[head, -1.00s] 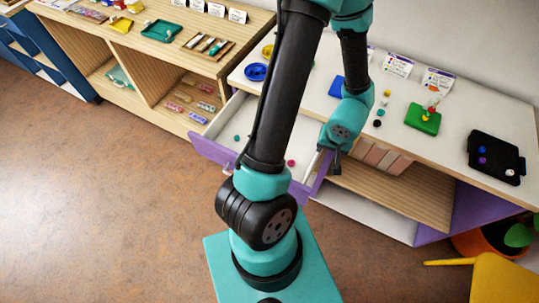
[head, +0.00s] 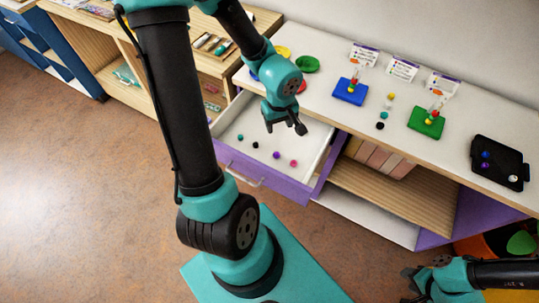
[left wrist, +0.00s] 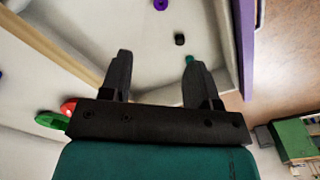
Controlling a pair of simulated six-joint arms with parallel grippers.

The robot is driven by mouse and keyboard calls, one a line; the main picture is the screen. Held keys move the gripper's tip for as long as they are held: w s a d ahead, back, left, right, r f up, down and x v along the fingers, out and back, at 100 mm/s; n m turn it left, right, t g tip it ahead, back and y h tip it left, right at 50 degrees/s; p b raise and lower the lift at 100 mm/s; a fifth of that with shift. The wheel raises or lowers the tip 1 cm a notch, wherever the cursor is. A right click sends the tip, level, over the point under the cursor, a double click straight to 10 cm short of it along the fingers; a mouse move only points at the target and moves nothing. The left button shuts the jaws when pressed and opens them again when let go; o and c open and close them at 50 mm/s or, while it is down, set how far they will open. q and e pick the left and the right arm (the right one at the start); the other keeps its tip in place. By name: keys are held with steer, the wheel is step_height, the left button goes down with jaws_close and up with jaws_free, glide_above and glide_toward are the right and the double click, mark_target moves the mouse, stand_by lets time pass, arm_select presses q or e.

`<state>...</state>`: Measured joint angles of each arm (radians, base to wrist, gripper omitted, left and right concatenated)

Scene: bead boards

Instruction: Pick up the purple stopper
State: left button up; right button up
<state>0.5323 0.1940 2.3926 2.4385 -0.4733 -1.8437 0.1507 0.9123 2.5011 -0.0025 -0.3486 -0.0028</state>
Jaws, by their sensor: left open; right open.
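A small purple stopper (head: 277,155) lies in the open white drawer (head: 232,124), between a black one (head: 255,144) and a pink one (head: 293,163); a teal one (head: 239,137) is further left. My left gripper (head: 286,129) is open and empty above the drawer, apart from the purple stopper. In the left wrist view, the purple stopper (left wrist: 160,4) is at the top edge, with the black one (left wrist: 179,40) below it. The teal one (left wrist: 189,59) shows by a fingertip. My right gripper (head: 408,284) is open at the lower right, away from the drawer.
The drawer has a purple front (head: 262,177). On the tabletop are a blue board (head: 343,94), a green board (head: 420,126), loose beads between them and a black tray (head: 489,148) with another purple piece (head: 485,166). Coloured dishes stand at the back left.

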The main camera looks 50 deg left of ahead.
arm_select(q)
glide_above(277, 153)
steer(key=f, duration=1.1)
steer(key=shift+s+d+f, duration=0.2)
steer(key=shift+d+f, duration=0.15)
steer(key=shift+f, duration=0.25)
steer(key=shift+f, duration=0.1)
steer(key=shift+s+a+f, duration=0.1)
steer(key=shift+a+f, duration=0.05)
steer(key=shift+f, duration=2.4)
steer(key=c, duration=1)
steer(key=shift+o, duration=0.2)
steer(key=shift+r, duration=0.2)
